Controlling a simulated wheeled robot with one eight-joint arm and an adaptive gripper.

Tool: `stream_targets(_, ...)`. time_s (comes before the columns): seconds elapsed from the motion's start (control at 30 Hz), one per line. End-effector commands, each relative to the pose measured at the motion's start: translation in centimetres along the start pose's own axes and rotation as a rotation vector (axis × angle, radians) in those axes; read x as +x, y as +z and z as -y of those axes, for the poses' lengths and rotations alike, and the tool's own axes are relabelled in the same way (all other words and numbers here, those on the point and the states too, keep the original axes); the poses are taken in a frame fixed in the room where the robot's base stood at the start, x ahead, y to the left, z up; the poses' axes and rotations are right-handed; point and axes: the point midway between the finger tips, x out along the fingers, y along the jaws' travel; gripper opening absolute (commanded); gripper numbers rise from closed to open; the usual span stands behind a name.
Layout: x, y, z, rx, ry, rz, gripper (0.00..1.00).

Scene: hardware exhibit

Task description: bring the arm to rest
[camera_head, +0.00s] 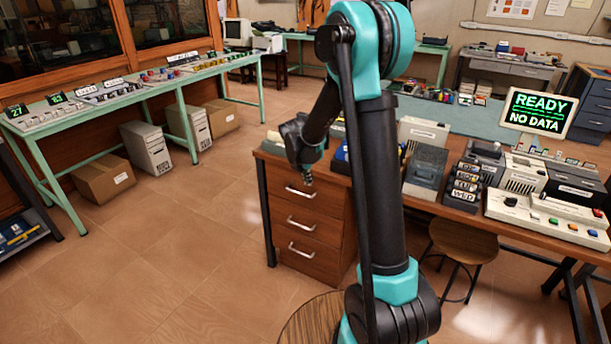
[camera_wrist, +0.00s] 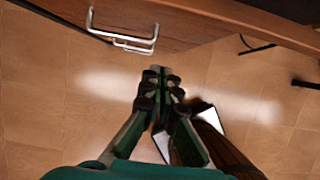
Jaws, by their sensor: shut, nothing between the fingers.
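My arm rises in the middle of the head view, bends at the top and hangs down to the left. My gripper (camera_head: 308,172) points down in front of the wooden drawer unit (camera_head: 300,238) of the desk. In the wrist view my gripper (camera_wrist: 161,74) has its fingers together with nothing between them, above the tiled floor. The metal drawer handles (camera_wrist: 122,38) show beyond the fingertips. I cannot tell the exact gap between the gripper and the drawer front.
The desk (camera_head: 470,207) on the right bears several devices and a green-lettered screen (camera_head: 539,110). A round stool (camera_head: 462,241) stands under it. A green-framed bench (camera_head: 125,97) with boxes below stands at the left. The tiled floor (camera_head: 170,245) between them is clear.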

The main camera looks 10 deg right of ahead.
Motion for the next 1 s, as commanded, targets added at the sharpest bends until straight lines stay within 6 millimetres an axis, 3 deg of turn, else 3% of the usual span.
stream_targets(0.17, -1.7, -0.7, 2.5, 0.190, 0.013, -0.012, 0.00)
stream_targets(0.37, -4.8, -3.2, 8.2, 0.684, 0.039, -0.052, 0.00)
stream_targets(0.6, -7.5, -7.7, 14.7, 1.316, 0.054, -0.121, 0.00)
stream_targets(0.8, -8.7, -12.3, 19.7, 1.843, 0.044, -0.192, 0.00)
stream_targets(1.0, -8.9, -16.5, 23.1, 2.286, 0.017, -0.262, 0.00)
